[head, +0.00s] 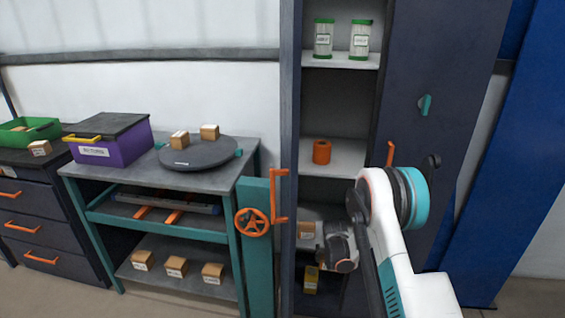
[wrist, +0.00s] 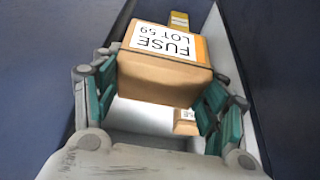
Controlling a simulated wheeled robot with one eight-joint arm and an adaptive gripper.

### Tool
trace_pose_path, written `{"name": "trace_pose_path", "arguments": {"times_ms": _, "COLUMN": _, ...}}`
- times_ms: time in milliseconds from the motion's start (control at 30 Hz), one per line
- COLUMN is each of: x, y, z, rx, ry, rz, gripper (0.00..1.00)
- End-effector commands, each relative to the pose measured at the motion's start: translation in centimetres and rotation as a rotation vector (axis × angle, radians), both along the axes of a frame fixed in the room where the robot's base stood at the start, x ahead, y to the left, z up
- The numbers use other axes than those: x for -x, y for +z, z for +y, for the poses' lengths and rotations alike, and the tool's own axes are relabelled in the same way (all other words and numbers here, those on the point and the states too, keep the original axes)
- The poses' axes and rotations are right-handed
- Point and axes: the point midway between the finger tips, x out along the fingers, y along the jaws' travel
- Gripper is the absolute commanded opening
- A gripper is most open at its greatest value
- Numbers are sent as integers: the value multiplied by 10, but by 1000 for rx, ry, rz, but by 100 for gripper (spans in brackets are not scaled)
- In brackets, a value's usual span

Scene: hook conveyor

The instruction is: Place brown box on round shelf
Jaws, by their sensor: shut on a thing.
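My gripper (wrist: 160,86) is shut on a brown box (wrist: 163,67) marked "FUSE LOT 59", with green finger pads on both sides. In the head view my gripper (head: 338,247) is inside the tall cabinet at a lower shelf. A small brown box (head: 306,229) shows just left of it; I cannot tell if it is the held one. The round shelf (head: 203,158) is a dark disc on the workbench at left. Two brown boxes, one left (head: 179,141) and one right (head: 209,132), stand on its far part. Its front part is bare.
The cabinet (head: 290,120) walls stand close around my gripper. An orange part (head: 321,151) sits on the shelf above. A purple bin (head: 110,138) stands left of the round shelf. A teal post with an orange wheel (head: 253,223) stands between bench and cabinet.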

Motion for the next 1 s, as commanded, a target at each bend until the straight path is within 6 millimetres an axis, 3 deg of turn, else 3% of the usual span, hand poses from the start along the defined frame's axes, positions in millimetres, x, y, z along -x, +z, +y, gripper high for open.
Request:
{"name": "trace_pose_path", "arguments": {"times_ms": 167, "x": 18, "y": 29, "z": 7, "rx": 0, "ry": 30, "rz": 1, "gripper": 39}}
{"name": "trace_pose_path", "arguments": {"times_ms": 367, "x": 55, "y": 75, "z": 20, "rx": -1, "ry": 83, "rz": 3, "gripper": 39}}
{"name": "trace_pose_path", "arguments": {"times_ms": 700, "x": 134, "y": 143, "z": 40, "rx": -1, "ry": 180, "rz": 3, "gripper": 39}}
{"name": "trace_pose_path", "arguments": {"times_ms": 1000, "x": 211, "y": 185, "z": 54, "rx": -1, "ry": 257, "rz": 2, "gripper": 39}}
